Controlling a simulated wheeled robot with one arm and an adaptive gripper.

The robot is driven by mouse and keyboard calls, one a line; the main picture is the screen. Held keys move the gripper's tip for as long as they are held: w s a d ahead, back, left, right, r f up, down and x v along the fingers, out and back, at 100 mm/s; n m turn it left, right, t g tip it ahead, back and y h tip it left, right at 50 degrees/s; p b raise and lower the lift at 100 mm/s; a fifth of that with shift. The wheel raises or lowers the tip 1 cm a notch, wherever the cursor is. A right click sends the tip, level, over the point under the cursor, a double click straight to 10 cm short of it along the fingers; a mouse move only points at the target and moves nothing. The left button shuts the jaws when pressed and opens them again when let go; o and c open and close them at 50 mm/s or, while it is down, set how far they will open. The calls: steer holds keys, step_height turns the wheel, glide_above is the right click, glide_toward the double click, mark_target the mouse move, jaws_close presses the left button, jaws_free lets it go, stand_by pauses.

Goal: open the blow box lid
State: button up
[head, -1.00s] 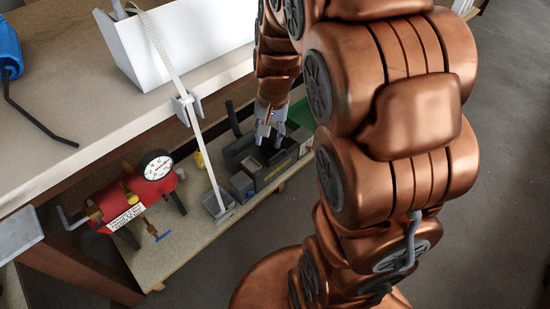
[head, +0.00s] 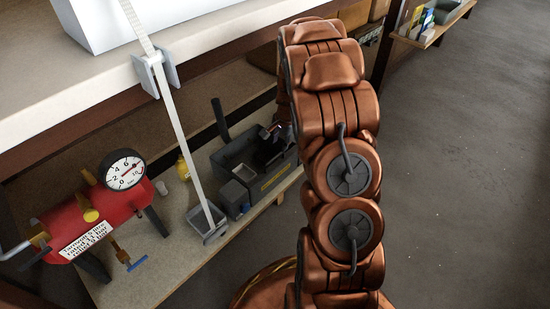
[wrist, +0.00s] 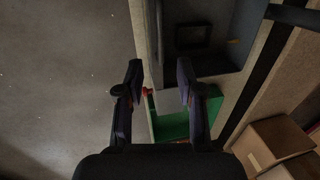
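A dark grey box with a yellow label (head: 275,181) stands on the low shelf in the head view, and I cannot tell for sure whether it is the blow box. A dark upright piece (head: 220,118) rises at its back left. In the wrist view a grey open-topped box (wrist: 228,62) shows at the top, with a dark square frame inside. My gripper (wrist: 160,80) is open and empty, its two dark fingers apart beside the near end of this box. A green thing (wrist: 172,127) shows below and between the fingers. In the head view my arm hides most of the gripper.
A red tank with a dial gauge (head: 123,170) stands left on the low shelf (head: 165,262). The bench top (head: 28,75) overhangs. Cardboard boxes (wrist: 270,143) are at right. Floor is clear.

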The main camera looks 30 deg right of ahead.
mark_target(276, 157)
steer(key=f+b, duration=0.1)
steer(key=f, duration=0.1)
steer(key=w+f, duration=0.1)
steer(key=f, duration=0.2)
steer(key=f+b, duration=0.1)
steer(key=f, duration=0.1)
steer(key=shift+w+a+f+b, duration=0.2)
steer(key=shift+f+b, duration=0.05)
steer(key=shift+b, duration=0.1)
steer(key=shift+c, duration=0.4)
jaws_close()
